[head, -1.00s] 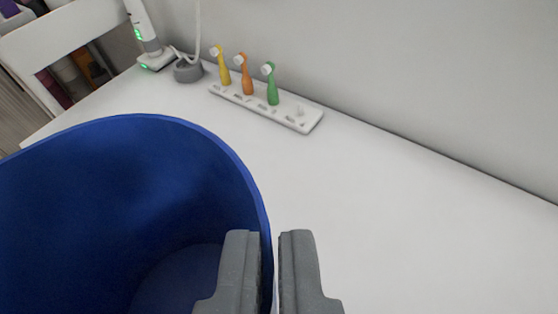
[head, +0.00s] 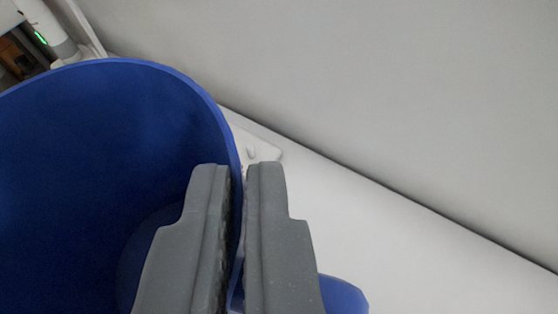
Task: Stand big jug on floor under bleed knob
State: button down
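The big jug (head: 110,150) is deep blue with a wide, open mouth. It fills the left half of the head view, and I look down into it. My gripper (head: 238,168) is shut on its right wall, with one grey finger inside and one outside. A rounded blue piece (head: 343,296) shows at the bottom, right of the fingers; it may be part of the jug. The jug's base underneath is hidden, so I cannot tell whether it touches the surface. No bleed knob or floor spot can be made out.
A white surface (head: 400,260) runs along a pale wall (head: 380,90). The end of a white toothbrush-head holder (head: 263,150) shows just behind the jug's right rim. A white device with a green light (head: 40,38) stands at the upper left. The surface to the right is clear.

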jog(key=shift+w+d+f, duration=0.1)
jog(key=shift+w+f, duration=0.05)
jog(key=shift+f, duration=0.75)
jog(key=shift+w+f, duration=0.1)
jog(key=shift+f, duration=0.75)
jog(key=c, duration=1.6)
grip_release()
